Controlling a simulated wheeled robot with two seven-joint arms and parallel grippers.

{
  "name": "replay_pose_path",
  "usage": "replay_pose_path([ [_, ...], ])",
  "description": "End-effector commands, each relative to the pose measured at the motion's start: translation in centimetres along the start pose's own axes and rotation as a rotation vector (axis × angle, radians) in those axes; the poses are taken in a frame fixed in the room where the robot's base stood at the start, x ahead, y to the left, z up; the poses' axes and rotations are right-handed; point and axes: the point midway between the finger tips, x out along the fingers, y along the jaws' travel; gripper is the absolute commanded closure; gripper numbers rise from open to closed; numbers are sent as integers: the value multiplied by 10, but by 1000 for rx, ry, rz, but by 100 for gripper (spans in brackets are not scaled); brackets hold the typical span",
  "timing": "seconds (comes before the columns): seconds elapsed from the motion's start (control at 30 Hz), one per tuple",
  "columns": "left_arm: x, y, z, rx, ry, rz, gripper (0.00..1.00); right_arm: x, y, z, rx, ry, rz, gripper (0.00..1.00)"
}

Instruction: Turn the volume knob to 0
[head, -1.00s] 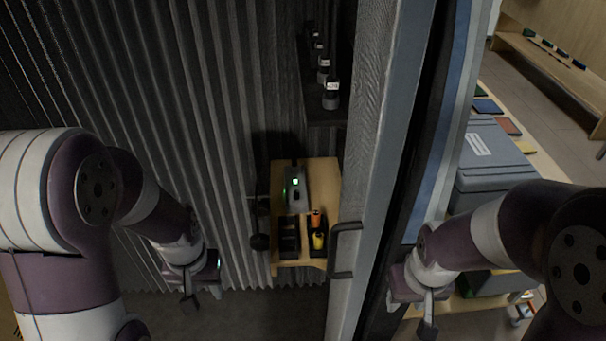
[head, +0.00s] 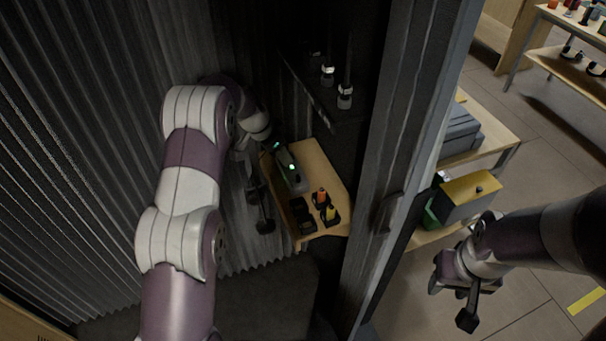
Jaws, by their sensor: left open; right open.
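A dark device (head: 293,178) with a small green light stands at the back of a small wooden shelf (head: 318,160) against the corrugated wall. I cannot make out a volume knob on it. My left arm reaches up and over to the shelf's far left corner. My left gripper (head: 277,152) is there, close to the device; its fingers are dark and small, and I cannot tell whether they touch the device. My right gripper (head: 455,301) is open and empty, out to the right beyond the door edge, far from the device.
Dark trays (head: 302,215) and orange and yellow items (head: 330,211) stand at the shelf's front. Dark fittings (head: 265,222) hang beside its left edge. A door with a handle (head: 386,212) stands to the right. A yellow-topped box (head: 468,194) is near my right arm.

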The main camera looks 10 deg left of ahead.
Motion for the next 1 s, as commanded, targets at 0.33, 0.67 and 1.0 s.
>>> replay_pose_path([
  [0.33, 71, 2, 0, 13, -4, 3, 57, -30, 0, -4, 0, 1, 0, 57],
  [0.67, 122, 0, 0, 13, -1, -1, 57, -40, 0, -5, 0, 0, 0, 57],
  [1.0, 126, 1, 1, 12, -2, -1, 70, -39, 0, -5, 0, 0, 0, 57],
])
